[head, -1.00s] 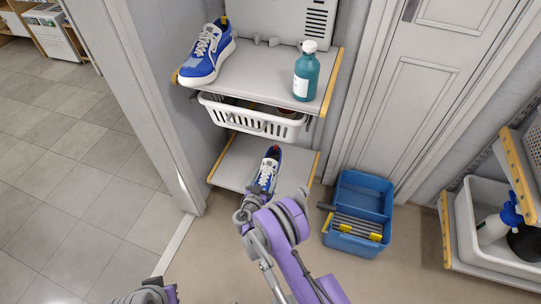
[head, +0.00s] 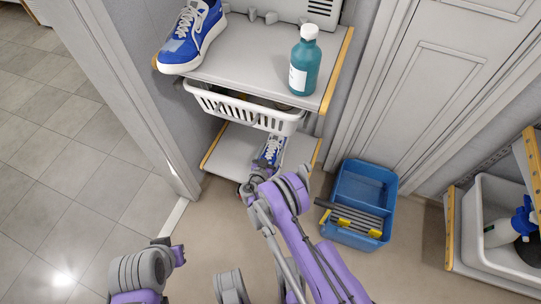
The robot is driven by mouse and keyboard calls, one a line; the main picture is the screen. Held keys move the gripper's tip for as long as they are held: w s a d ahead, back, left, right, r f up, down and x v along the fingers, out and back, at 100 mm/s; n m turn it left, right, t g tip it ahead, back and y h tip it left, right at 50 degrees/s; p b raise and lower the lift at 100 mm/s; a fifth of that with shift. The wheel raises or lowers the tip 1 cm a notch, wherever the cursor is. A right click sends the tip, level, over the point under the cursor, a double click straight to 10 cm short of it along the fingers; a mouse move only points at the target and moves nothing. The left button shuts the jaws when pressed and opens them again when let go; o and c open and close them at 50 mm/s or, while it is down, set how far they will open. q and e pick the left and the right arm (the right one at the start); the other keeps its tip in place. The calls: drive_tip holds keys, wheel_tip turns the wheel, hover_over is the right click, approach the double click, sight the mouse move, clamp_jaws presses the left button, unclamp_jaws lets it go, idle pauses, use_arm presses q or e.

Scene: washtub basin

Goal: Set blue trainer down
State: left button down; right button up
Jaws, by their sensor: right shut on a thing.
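The blue trainer (head: 271,150), with white laces, is over the lower shelf (head: 230,150), toe towards the back. The basket above hides its far end, and I cannot tell whether its sole touches the shelf. My right gripper (head: 260,175) is shut on its near end, partly hidden by my own wrist. A second blue and white trainer (head: 192,40) stands on the upper shelf at the left.
A white basket (head: 240,108) hangs between the shelves, close above the held trainer. A teal bottle (head: 305,65) stands on the upper shelf. A blue caddy (head: 362,190) sits on the floor to the right. A white tub (head: 495,220) stands at far right.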

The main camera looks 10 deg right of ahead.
drive_tip(key=shift+f+b, duration=0.45)
drive_tip(key=shift+f, duration=1.55)
drive_tip(key=shift+f, duration=0.1)
